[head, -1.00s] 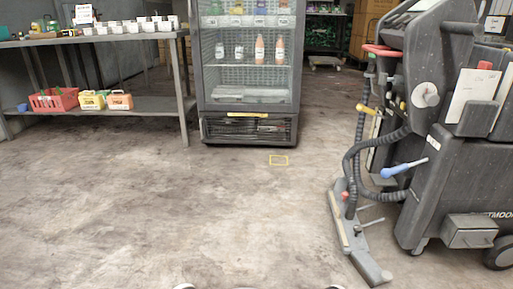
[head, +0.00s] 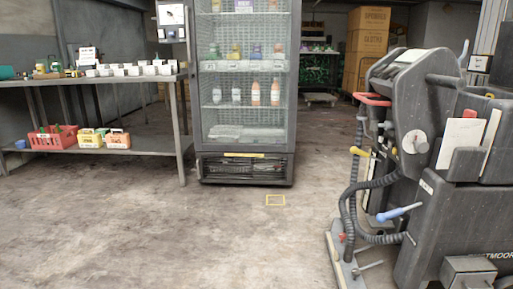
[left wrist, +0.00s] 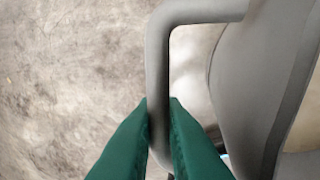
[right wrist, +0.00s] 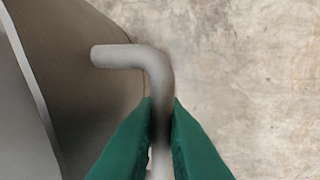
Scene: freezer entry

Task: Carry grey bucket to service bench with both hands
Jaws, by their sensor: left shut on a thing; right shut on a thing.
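The grey bucket (left wrist: 265,80) shows only in part, at the right of the left wrist view and at the left of the right wrist view (right wrist: 75,75). My left gripper (left wrist: 160,108) has its green fingers shut on a grey bar handle at the bucket's side. My right gripper (right wrist: 161,108) is shut on the matching handle on the other side. Bare floor shows beyond both handles. Neither gripper nor the bucket is in the head view. A grey bench (head: 184,150) with a lower shelf stands at the left; whether it is the service bench I cannot tell.
A glass-front fridge (head: 246,120) with bottles stands ahead. A floor-cleaning machine (head: 450,190) with hoses blocks the right side. A red basket (head: 53,138) and small boxes sit on the lower shelf. The middle floor is clear.

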